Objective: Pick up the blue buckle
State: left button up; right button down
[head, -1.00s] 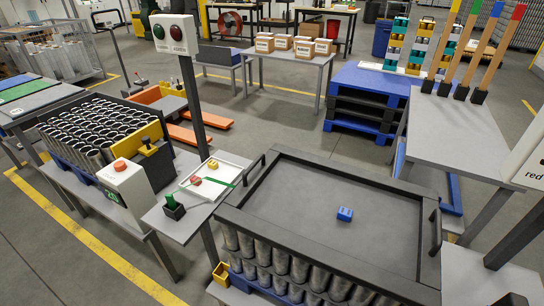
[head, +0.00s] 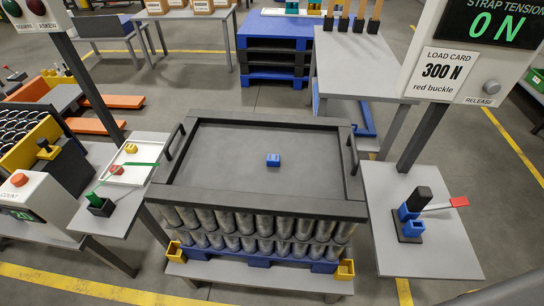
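The blue buckle (head: 273,160) is a small blue block lying on the dark grey top tray (head: 225,150), a little right of its middle. The tray has a raised black rim and rests on stacked rows of silver cans. Nothing touches the buckle. Neither of my grippers shows in the head view.
A side table at left holds a white tray (head: 118,178) with a yellow and a red buckle and a green strap. A right table (head: 405,245) holds a blue and black tool (head: 410,218) with a red-ended lever.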

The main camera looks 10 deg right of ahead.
aim_at(273, 160)
jog(key=u, duration=2.4)
jog(key=k, duration=1.55)
jog(key=z, duration=2.3)
